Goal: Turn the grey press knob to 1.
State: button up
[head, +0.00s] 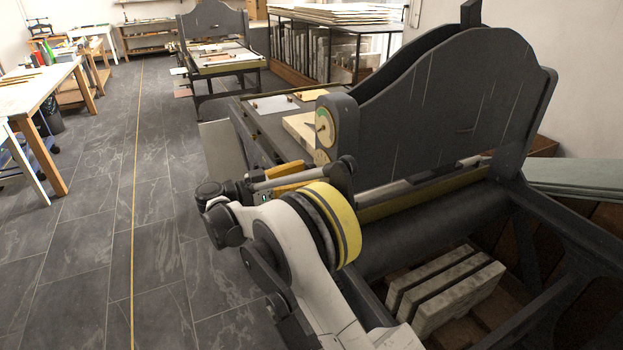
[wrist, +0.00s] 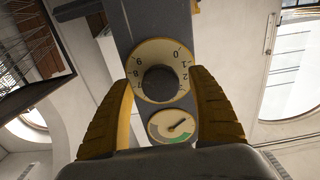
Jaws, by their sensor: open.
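The grey press knob (wrist: 160,83) is dark and round, centred on a cream dial (wrist: 160,55) with numbers around its rim. No pointer mark is clear on the knob, so I cannot tell its setting. The numeral 1 is at the dial's right side in the wrist view, just under the 0. My gripper (wrist: 161,80) is open, with one yellow finger on each side of the dial; the fingers are apart from the knob. In the head view part of the dial (head: 321,157) shows beyond my arm, and the knob is not clear there.
A small gauge with a green sector (wrist: 172,125) sits beside the dial; it also shows in the head view (head: 324,126). Both are on the dark press frame (head: 440,100). Stone slabs (head: 445,290) lie under the press. The floor to the left (head: 90,240) is clear.

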jog(key=shift+w+d, duration=0.25)
jog(key=shift+d, duration=0.4)
jog(key=c, duration=1.2)
